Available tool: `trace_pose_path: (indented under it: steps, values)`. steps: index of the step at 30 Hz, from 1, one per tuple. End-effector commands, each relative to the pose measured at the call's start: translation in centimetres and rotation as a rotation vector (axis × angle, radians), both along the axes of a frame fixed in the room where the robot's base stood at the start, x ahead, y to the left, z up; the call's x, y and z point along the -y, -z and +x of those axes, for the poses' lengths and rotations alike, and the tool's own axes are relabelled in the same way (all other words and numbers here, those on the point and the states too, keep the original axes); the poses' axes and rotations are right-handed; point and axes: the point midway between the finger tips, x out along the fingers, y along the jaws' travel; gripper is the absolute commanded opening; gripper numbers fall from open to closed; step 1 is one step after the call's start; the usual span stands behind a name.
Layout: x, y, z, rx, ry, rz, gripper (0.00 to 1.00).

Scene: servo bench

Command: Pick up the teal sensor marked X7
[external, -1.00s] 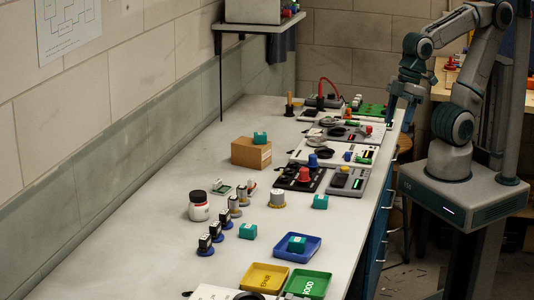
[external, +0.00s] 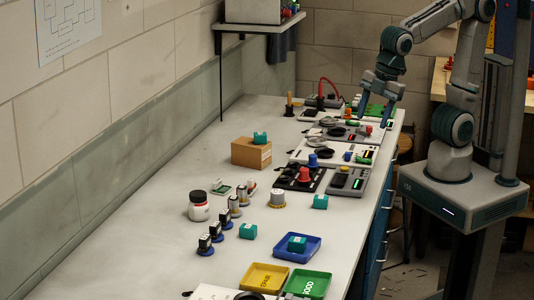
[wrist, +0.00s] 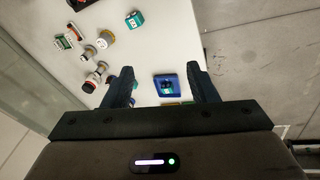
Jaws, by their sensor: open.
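Several teal sensors are in the external view: one on a cardboard box (external: 260,137), one on the bench at centre right (external: 320,201), one nearer the camera (external: 248,231), and one in the blue tray (external: 297,243). Their marks are too small to read, so I cannot tell which is X7. My gripper (external: 375,114) is open and empty, over the far right of the bench. In the wrist view my fingers (wrist: 160,69) are apart; a teal sensor in the blue tray (wrist: 167,88) shows between them, well beyond. Another teal sensor (wrist: 135,19) with a white label lies further up.
The cardboard box (external: 250,155) stands mid-bench. The blue tray (external: 282,253), yellow tray (external: 264,277) and green tray (external: 307,284) are at the near end. A white jar (external: 199,207) and several small cylindrical parts stand left. Boards with knobs line the right side.

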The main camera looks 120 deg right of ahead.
Motion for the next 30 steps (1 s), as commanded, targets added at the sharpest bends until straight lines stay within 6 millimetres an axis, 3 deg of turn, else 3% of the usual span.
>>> trace_pose_path:
  steps: [1, 11, 21, 27, 30]
  values:
    - [0.0, 0.0, 2.1, -0.019, -0.089, -0.039, 0.53]
    - [-0.5, 1.4, 14.2, -0.138, -0.718, -0.268, 0.53]
    - [-1.0, 6.8, 25.8, -0.256, -1.341, -0.431, 0.53]
    - [-0.8, 10.4, 30.4, -0.304, -1.616, -0.489, 0.53]
    - [-0.8, 11.5, 31.6, -0.316, -1.693, -0.503, 0.53]
